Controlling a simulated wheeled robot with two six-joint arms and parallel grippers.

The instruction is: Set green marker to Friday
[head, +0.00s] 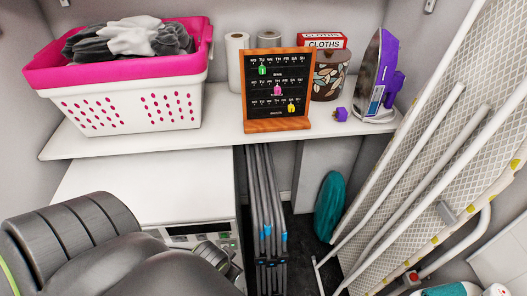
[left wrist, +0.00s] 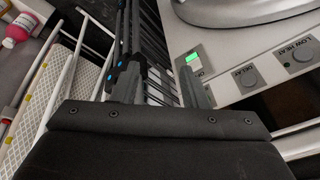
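A wood-framed black day board (head: 250,99) stands on the white shelf in the head view, with three rows of weekday labels. The green marker (head: 263,70) hangs in the top row, apparently under TU. A pink marker (head: 277,90) is in the middle row and a yellow marker (head: 291,107) is in the bottom row. My left gripper (left wrist: 160,88) shows in the left wrist view with its fingers apart and nothing between them. It is low, near the dryer front and the folded rack, away from the board. My right gripper is in neither view.
A pink-and-white laundry basket (head: 130,105) stands left of the board. Paper rolls (head: 236,60), a patterned canister (head: 330,75), a purple iron (head: 378,75) and its plug (head: 341,114) stand around it. An ironing board (head: 450,130) leans at right. The shelf before the board is mostly clear.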

